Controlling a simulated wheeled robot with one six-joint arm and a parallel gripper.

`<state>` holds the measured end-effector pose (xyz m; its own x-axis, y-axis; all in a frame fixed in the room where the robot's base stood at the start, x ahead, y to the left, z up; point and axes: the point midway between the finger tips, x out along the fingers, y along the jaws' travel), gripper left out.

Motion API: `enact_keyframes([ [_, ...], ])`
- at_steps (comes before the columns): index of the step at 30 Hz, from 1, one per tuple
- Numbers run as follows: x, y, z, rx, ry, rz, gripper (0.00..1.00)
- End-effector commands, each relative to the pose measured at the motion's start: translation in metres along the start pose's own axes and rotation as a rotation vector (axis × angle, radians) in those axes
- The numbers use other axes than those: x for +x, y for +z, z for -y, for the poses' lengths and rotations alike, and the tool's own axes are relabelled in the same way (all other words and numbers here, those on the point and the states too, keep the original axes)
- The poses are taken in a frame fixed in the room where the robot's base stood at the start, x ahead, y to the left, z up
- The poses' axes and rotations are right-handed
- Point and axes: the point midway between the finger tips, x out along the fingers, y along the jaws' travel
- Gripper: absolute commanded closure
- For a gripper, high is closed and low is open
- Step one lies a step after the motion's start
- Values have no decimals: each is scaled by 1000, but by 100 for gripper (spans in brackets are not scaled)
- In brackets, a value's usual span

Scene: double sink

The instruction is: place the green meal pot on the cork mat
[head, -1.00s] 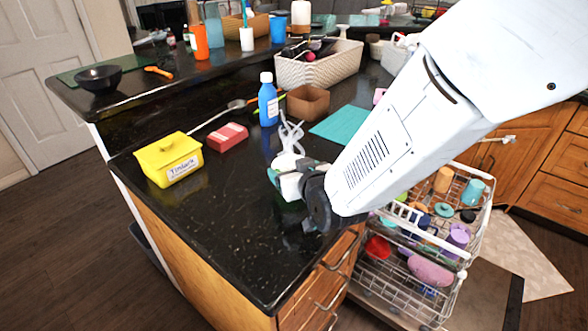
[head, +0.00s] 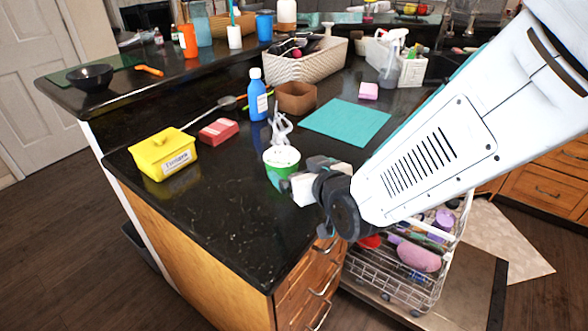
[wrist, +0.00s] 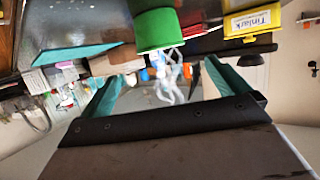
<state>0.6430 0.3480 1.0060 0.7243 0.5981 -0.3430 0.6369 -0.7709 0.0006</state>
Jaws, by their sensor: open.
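I cannot tell whether a finger touches the pot. I cannot make out a cork mat in either view.
A yellow labelled tub (head: 162,154), a red block (head: 219,131), a blue bottle (head: 257,95), a brown box (head: 296,98) and a teal mat (head: 347,121) share the counter. A dish rack (head: 405,265) stands at lower right. The front counter is clear.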

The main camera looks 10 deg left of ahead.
Motion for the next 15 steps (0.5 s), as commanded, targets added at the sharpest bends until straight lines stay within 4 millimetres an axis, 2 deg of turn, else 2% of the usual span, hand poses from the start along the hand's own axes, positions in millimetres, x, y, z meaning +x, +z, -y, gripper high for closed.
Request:
enact_keyframes([
  [4,-10,-2,-2,0,-3,0,0],
  [12,-12,-2,-2,-1,-4,1,0],
  [15,-15,-4,-8,4,5,12,0],
])
